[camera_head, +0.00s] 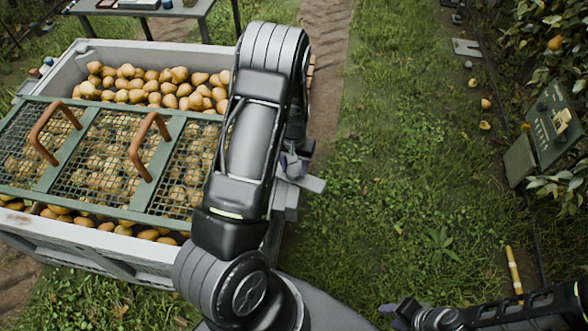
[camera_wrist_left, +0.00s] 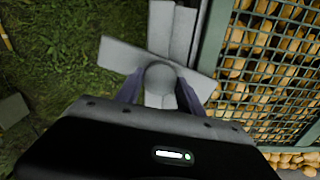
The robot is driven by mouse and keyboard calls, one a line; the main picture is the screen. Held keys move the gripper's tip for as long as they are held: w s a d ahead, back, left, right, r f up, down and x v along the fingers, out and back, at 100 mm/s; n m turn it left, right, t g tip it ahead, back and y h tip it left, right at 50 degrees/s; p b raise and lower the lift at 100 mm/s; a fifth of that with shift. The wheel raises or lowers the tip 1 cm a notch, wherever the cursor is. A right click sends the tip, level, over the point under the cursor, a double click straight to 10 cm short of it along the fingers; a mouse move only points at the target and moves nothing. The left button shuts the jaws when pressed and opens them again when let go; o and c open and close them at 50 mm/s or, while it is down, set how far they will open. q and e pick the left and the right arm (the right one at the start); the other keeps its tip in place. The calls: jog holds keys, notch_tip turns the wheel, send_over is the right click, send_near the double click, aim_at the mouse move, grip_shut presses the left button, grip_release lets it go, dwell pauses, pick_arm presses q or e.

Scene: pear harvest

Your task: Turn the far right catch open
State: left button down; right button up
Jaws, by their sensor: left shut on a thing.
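The far right catch is a grey bar with a round hub, on the right side of the crate. In the left wrist view the catch (camera_wrist_left: 122,54) lies slanted across a grey upright plate (camera_wrist_left: 160,25), one end toward the lid frame. In the head view one end of the catch (camera_head: 314,184) sticks out right of my arm. My left gripper (camera_wrist_left: 160,88) is shut on the catch's hub, one finger on each side. In the head view the left gripper (camera_head: 291,165) is mostly hidden behind my arm. My right gripper (camera_head: 390,307) is low at the right, away from the crate; its finger gap is unclear.
The green mesh lid (camera_head: 66,163) with two orange handles lies over the pale crate (camera_head: 130,256) full of pears. A table (camera_head: 190,8) stands behind. Grass lies open to the right. A green panel (camera_head: 553,123) and a yellow stick (camera_head: 513,270) are at the far right.

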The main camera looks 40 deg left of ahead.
pick_arm(q)
jog(key=m+b, duration=0.3)
jog(key=m, duration=0.1)
jog(key=shift+f, duration=0.2)
jog(key=m+b, duration=0.2)
jog(key=m, duration=0.2)
jog(key=m+b, duration=0.1)
jog(key=m, duration=0.2)
jog(key=shift+r+m+b, duration=0.1)
jog(key=shift+m+b, duration=0.25)
jog(key=shift+m, duration=0.05)
jog(key=shift+r+m+b, duration=0.1)
jog(key=shift+m+b, duration=0.2)
jog(key=shift+m, duration=1.1)
jog(key=c, duration=0.7)
grip_release()
